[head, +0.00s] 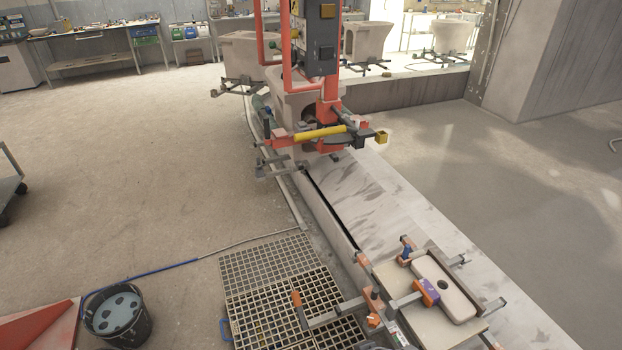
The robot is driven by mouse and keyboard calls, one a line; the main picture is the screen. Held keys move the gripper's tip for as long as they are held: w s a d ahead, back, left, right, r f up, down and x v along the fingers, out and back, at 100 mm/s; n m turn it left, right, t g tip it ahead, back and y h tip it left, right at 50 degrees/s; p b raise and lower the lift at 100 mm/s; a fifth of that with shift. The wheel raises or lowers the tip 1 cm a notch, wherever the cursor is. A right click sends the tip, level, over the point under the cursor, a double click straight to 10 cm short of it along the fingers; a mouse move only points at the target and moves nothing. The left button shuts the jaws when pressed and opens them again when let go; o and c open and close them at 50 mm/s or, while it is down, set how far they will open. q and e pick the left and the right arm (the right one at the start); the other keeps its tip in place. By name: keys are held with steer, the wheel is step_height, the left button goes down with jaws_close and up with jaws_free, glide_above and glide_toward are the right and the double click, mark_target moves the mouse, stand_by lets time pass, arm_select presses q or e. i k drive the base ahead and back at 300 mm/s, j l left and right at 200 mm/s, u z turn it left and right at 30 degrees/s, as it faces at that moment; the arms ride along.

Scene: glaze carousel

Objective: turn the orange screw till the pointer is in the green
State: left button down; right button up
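No gripper of mine shows in the head view. At the lower right, a clamping fixture has a pale base plate (415,312) that bears a cream, rounded-rectangular piece (446,292). A grey bar on its left ends in an upright orange handle (298,310), possibly the orange screw. Other orange parts are a block (373,305) beside the plate and a small one (406,250) at its far corner. An orange and purple block (427,291) touches the cream piece. A small green and white strip (398,334) lies near the bottom edge. I cannot make out a pointer.
A floor grating (268,262) lies left of the fixture. A black bucket (116,313) and a red surface (40,328) are at the lower left. A red-framed station with a yellow bar (320,132) stands at the centre back. The left floor is largely clear.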

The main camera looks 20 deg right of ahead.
mark_target(372, 320)
steer(key=l+z, duration=0.1)
steer(key=z, duration=1.2)
